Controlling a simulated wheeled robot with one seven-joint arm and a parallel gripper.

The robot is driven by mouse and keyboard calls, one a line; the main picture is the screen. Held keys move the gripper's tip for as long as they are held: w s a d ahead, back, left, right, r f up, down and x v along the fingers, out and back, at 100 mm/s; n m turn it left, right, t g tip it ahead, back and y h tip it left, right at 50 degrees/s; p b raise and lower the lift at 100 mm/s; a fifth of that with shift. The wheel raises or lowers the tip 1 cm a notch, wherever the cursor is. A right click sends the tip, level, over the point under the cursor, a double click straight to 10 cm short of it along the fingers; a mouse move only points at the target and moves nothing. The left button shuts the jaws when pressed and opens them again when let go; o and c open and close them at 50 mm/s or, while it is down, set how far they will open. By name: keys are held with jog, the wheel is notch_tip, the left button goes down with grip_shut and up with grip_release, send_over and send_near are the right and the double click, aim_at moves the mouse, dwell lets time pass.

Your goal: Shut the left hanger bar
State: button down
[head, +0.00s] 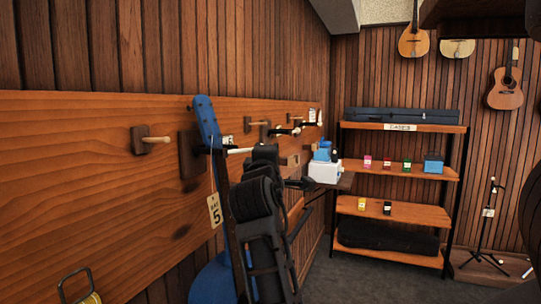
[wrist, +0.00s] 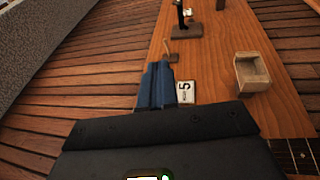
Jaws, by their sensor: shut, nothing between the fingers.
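A blue ukulele (head: 207,123) hangs headstock up at the nearer, left hanger (head: 190,155), a dark block on the wooden wall board. A pale bar (head: 240,150) sticks out to the right beside its neck; whether it closes across the neck is not clear. My black arm stands close in front, covering much of the ukulele. In the wrist view my gripper (wrist: 157,68) appears shut and empty beside the tag; its contact with the bar is hidden.
A wooden peg (head: 155,140) sticks out left of the hanger. A farther hanger (head: 295,130) is along the board. A shelf rack (head: 400,128) with small boxes and a dark case stands at the back. A stand (head: 487,215) is at right. Some grey floor between is clear.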

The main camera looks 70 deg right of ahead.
jog(key=shift+w+d+n+t+y, duration=0.45)
jog(key=shift+w+n+t, duration=0.2)
jog(key=shift+t, duration=0.45)
jog(key=shift+w+d+n+t+y, duration=0.5)
jog(key=shift+n+t, duration=0.2)
jog(key=shift+t, duration=0.4)
jog(key=shift+w+d+n+t+y, duration=0.4)
jog(key=shift+w+n+t, duration=0.25)
jog(key=shift+t, duration=0.45)
jog(key=b+v, duration=0.2)
jog(key=v, duration=0.5)
jog(key=shift+a, duration=0.3)
jog(key=shift+s+f, duration=0.1)
